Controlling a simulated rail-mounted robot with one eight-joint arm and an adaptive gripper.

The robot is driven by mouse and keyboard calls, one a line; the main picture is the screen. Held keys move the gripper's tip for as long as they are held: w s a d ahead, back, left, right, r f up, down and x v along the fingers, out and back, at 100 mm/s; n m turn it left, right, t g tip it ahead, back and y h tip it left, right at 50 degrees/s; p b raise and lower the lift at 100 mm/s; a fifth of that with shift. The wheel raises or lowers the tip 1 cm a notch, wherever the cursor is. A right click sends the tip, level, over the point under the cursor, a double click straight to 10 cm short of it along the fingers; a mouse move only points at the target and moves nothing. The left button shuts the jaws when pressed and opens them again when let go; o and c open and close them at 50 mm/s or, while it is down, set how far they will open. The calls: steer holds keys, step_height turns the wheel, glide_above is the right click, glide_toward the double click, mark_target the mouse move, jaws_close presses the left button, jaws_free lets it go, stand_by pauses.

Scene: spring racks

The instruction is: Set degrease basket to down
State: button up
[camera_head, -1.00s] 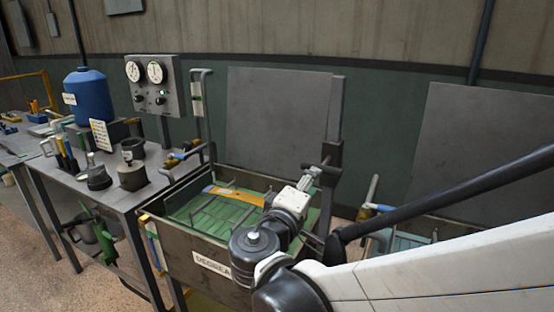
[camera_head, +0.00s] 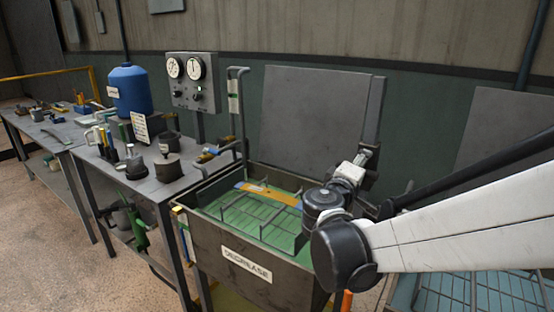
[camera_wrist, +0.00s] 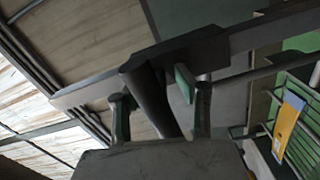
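The degrease tank (camera_head: 215,250), labelled "DEGREASE", stands in the middle of the head view. A wire basket (camera_head: 262,232) with an orange-yellow strip (camera_head: 268,193) sits inside it over a green surface; its exact height is hard to tell. A grey post (camera_head: 373,112) rises behind the tank's right side. My gripper (camera_head: 366,156) is in front of this post and hides its lower part. In the wrist view, my gripper's two fingers (camera_wrist: 157,95) are apart, one on each side of a dark handle (camera_wrist: 153,88) on a bar. Gaps seem to show beside the handle.
A second tank with a blue-green grid (camera_head: 480,292) is at the lower right. A grey panel (camera_head: 312,120) stands behind the degrease tank. Floor is clear at lower left.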

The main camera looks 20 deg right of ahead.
steer(key=shift+c, duration=0.2)
jaws_close()
step_height(320, 180, down, 16)
steer(key=b, duration=1.2)
steer(key=shift+s+f+b, duration=0.15)
steer(key=shift+f+b, duration=0.05)
steer(key=shift+b, duration=0.2)
jaws_free()
steer(key=shift+f, duration=0.1)
steer(key=shift+o, duration=0.2)
